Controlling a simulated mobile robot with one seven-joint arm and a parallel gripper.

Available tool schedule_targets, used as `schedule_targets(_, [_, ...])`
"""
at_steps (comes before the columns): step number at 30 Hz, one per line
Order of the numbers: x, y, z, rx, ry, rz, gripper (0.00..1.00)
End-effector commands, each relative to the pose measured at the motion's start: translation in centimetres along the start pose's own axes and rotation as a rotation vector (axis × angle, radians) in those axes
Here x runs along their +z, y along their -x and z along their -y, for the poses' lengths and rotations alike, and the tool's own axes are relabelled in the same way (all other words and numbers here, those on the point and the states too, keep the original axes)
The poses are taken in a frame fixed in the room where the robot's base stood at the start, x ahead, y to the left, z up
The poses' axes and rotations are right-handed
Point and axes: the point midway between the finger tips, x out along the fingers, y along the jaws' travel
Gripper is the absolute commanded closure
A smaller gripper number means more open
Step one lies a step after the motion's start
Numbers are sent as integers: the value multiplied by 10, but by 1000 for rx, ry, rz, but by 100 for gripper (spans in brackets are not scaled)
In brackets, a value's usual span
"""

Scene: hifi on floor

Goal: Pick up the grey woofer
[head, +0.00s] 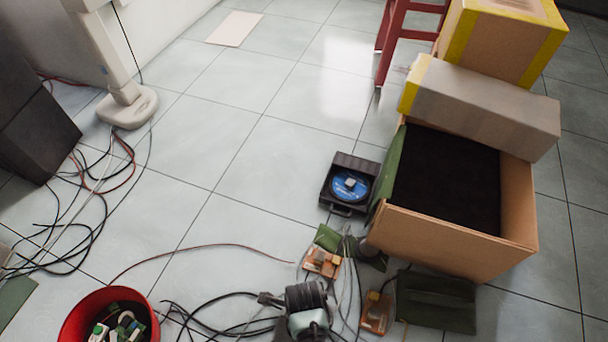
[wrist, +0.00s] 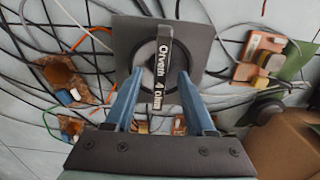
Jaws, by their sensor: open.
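The grey woofer (wrist: 143,52) lies below my gripper in the wrist view. It shows as a dark grey square plate with a round part in its middle, crossed by a dark strip with white lettering. My gripper (wrist: 160,78) is open, with its two blue fingers on either side of the lettered strip. Nothing shows as clamped; whether the fingers touch the woofer I cannot tell. The fingers cover part of the plate's lower side. In the head view I cannot make out the woofer clearly among the dark shapes at the bottom centre.
Cables and circuit boards (wrist: 262,58) surround the woofer. A cardboard box with a black inside (head: 455,240) stands at right in the head view. A black case with a blue disc (head: 350,185) is beside it. A red bucket (head: 75,320) stands at lower left. The middle floor is clear.

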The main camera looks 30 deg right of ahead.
Motion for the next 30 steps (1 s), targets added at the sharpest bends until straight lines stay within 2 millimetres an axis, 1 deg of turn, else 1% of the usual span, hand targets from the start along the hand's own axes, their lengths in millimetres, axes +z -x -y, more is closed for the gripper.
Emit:
schedule_targets(1, [0,-14,0,0,-1,0,45])
schedule_targets(4, [0,-20,0,-1,-1,0,45])
schedule_targets(15, [0,-19,0,-1,-1,0,45])
schedule_targets(30, [0,-24,0,0,-1,0,45])
